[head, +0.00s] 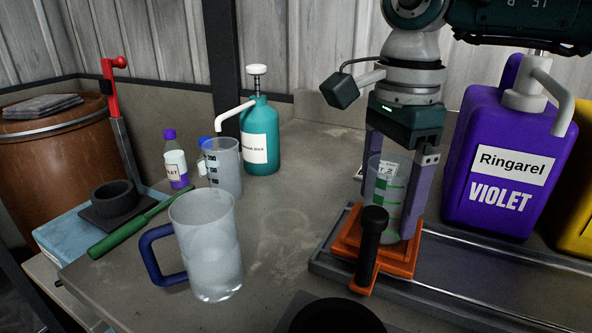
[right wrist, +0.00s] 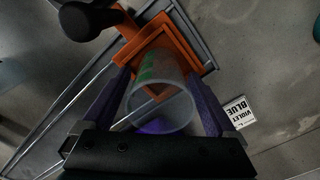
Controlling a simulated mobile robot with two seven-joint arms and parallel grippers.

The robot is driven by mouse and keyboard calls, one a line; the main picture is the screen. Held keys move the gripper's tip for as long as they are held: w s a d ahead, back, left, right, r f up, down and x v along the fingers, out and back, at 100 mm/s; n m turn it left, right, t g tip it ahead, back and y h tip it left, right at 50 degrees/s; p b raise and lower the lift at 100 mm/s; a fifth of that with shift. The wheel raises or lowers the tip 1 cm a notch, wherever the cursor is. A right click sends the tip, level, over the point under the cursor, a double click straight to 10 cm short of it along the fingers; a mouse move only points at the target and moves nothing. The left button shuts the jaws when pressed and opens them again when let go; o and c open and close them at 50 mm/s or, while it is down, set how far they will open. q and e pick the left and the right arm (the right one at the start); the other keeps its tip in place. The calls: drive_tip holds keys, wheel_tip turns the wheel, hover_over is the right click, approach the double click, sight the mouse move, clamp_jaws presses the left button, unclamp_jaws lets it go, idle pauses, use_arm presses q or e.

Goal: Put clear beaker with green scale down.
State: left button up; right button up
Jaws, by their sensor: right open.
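The clear beaker with green scale (head: 386,205) stands upright on an orange carriage (head: 347,243), which sits on a metal rail. My right gripper (head: 398,225) comes down from above with its purple fingers on either side of the beaker. In the right wrist view the beaker (right wrist: 160,103) lies between the two fingers (right wrist: 165,95), its round rim towards the camera. The fingers are open, and the beaker's base rests inside the orange frame. My left gripper is in neither view.
A black-handled knob (head: 370,240) rises at the carriage's front. The violet jug (head: 505,150) stands close right of my gripper. A clear mug with blue handle (head: 208,245), a black-scaled beaker (head: 224,168) and a teal pump bottle (head: 260,140) stand left. The bench middle is clear.

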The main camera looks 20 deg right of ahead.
drive_tip(key=shift+r, duration=0.3)
wheel_tip(320, 180, up, 12)
idle(0.3)
drive_tip(key=shift+f, duration=0.15)
idle(0.5)
